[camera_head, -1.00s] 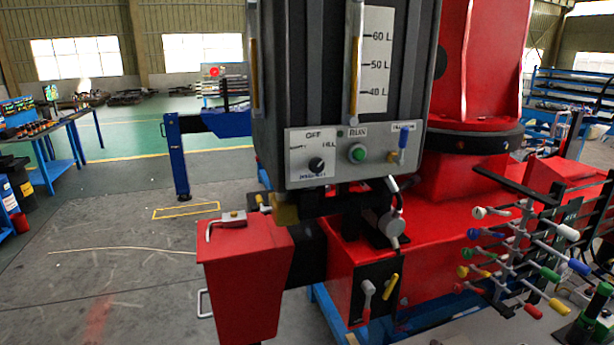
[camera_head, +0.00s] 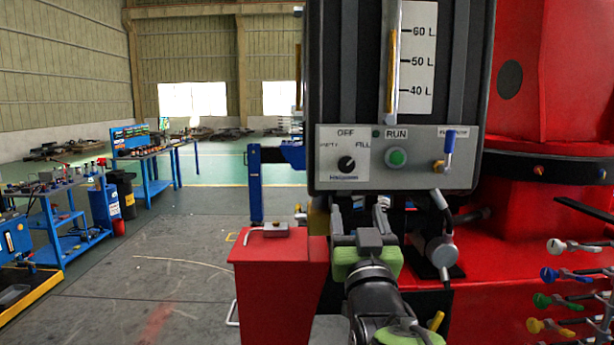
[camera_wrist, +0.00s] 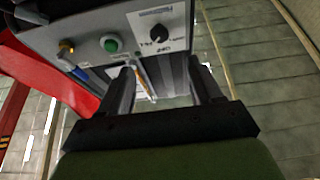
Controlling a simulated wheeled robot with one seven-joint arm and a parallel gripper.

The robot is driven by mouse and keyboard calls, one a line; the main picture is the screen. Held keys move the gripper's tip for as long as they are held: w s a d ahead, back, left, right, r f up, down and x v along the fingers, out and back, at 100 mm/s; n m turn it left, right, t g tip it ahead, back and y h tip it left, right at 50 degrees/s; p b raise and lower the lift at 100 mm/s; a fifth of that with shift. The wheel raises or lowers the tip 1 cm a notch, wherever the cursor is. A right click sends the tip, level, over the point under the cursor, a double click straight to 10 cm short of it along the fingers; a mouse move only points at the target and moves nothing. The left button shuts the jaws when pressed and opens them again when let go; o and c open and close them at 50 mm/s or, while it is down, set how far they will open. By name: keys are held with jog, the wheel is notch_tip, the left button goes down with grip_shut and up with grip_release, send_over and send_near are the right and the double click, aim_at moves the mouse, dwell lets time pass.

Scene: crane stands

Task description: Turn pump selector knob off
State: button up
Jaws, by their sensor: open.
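The pump selector knob (camera_head: 346,163) is a small black knob with a white pointer mark on a pale plate, under the word OFF and between two other labels. Its pointer tilts up and to the right, toward the FILL side. The knob also shows in the wrist view (camera_wrist: 159,33), where the panel appears upside down. My gripper (camera_head: 360,212) is just below the panel in the head view. In the wrist view its two dark fingers (camera_wrist: 160,82) are apart with nothing between them, and the knob lies beyond them, not touched.
On the same panel are a green RUN button (camera_head: 397,157) and a blue-handled lever (camera_head: 449,148). A red box (camera_head: 280,275) stands below left. Levers with coloured grips (camera_head: 560,300) are at lower right. Open floor (camera_head: 150,225) lies to the left.

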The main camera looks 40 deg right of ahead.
aim_at(347, 167)
jog(key=p+x, duration=0.3)
jog(key=x, duration=1)
jog(key=shift+w+d+p, duration=0.2)
jog(key=shift+w+p, duration=0.05)
jog(key=shift+p, duration=0.05)
jog(key=shift+c, duration=0.4)
